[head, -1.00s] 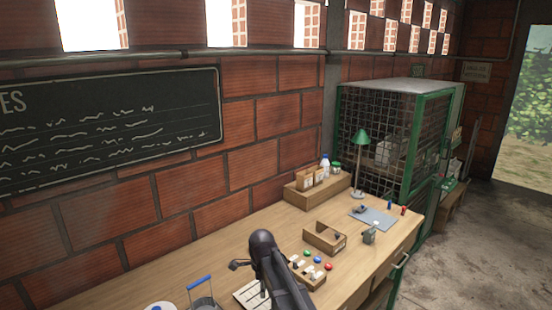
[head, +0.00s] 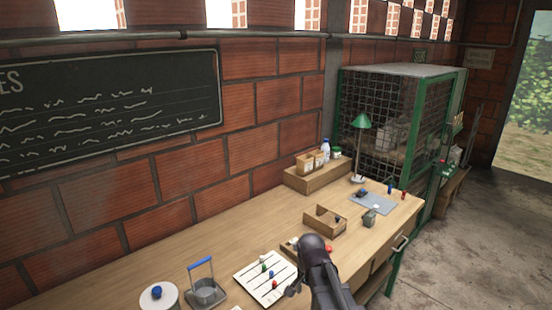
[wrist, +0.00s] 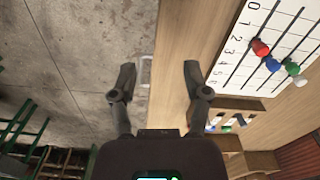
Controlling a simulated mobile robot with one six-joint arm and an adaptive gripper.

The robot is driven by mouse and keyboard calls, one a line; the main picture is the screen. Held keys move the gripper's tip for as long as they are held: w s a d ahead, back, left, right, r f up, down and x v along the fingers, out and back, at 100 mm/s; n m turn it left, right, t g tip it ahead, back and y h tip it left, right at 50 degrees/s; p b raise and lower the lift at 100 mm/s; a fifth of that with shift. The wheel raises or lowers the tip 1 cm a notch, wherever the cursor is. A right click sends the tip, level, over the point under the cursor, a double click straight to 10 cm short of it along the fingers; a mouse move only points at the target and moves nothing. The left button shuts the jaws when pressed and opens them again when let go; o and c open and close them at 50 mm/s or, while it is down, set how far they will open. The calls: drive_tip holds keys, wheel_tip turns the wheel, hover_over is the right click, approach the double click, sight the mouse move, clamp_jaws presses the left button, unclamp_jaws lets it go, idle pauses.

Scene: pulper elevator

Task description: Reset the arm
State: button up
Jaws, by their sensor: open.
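My gripper (wrist: 158,82) is open and empty in the wrist view, with its two fingers apart above the bench's front edge and the concrete floor. In the head view my arm reaches up from the bottom over the bench front, and the fingers are mostly hidden behind it. A white board with numbered lines (head: 252,279) lies on the bench to the left of my arm. It also shows at the right of the wrist view (wrist: 288,22), with red, blue, green and white pieces on it.
A green mesh cage (head: 425,110) stands beyond. Floor (head: 460,245) at right is clear.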

drive_tip(key=s+d+f+n+b, duration=0.1)
drive_tip(key=s+d+n, duration=0.6)
drive_tip(key=shift+s+d+f, duration=0.3)
idle(1.2)
